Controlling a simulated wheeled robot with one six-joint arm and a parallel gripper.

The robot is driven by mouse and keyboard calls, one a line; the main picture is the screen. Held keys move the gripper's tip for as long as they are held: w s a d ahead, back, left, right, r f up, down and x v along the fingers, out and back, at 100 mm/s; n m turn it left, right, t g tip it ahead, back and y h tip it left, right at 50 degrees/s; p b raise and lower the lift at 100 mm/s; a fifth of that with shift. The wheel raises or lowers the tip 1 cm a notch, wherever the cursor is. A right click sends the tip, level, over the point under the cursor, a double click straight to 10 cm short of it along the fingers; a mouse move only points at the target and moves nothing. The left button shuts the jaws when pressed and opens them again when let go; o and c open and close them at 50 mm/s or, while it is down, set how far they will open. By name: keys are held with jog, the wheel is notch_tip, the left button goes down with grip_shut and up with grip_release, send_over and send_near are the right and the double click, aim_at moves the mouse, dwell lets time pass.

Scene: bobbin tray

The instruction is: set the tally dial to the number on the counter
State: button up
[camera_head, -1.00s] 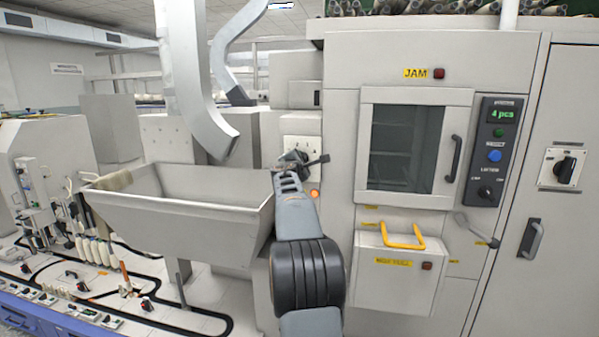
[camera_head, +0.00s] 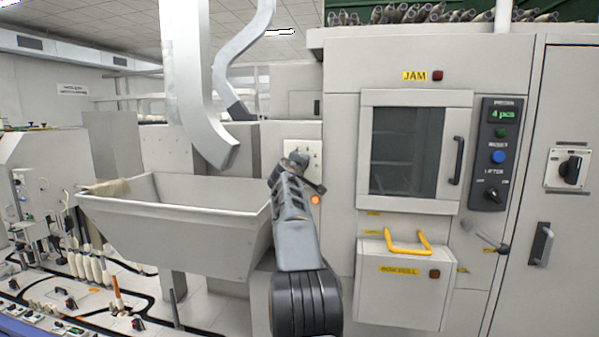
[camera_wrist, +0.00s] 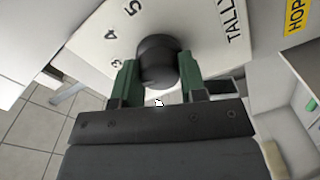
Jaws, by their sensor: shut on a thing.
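The tally dial is a round black knob (camera_wrist: 160,50) on a white plate (camera_wrist: 95,38); the wrist view shows the word TALLY and the numbers 3, 4 and 5 around it. I cannot make out a pointer mark on the knob. My gripper (camera_wrist: 157,68) is shut on the knob, one green-padded finger on each side. In the head view, my gripper (camera_head: 297,160) covers most of the dial, and part of its plate (camera_head: 313,148) shows. The counter (camera_head: 502,115) on the dark panel at the right reads "4 pcs" in green.
A grey hopper bin (camera_head: 180,225) stands left of my arm, under a metal chute (camera_head: 190,90). A glowing orange lamp (camera_head: 315,199) is just below the dial. Right of it are a windowed door (camera_head: 450,97) and a yellow-handled drawer (camera_head: 400,300).

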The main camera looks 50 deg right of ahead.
jog(key=m+b, duration=0.2)
jog(key=m, duration=0.2)
jog(key=shift+f+m, duration=0.15)
jog(key=shift+m, duration=0.15)
jog(key=shift+d+m+b, duration=0.1)
jog(key=shift+m+b, duration=0.5)
jog(key=shift+m, duration=2)
jog(key=o, duration=0.9)
jog(key=shift+r, duration=0.2)
jog(key=shift+s, duration=0.1)
jog(key=shift+b+v, duration=3.8)
jog(key=shift+v, duration=3.05)
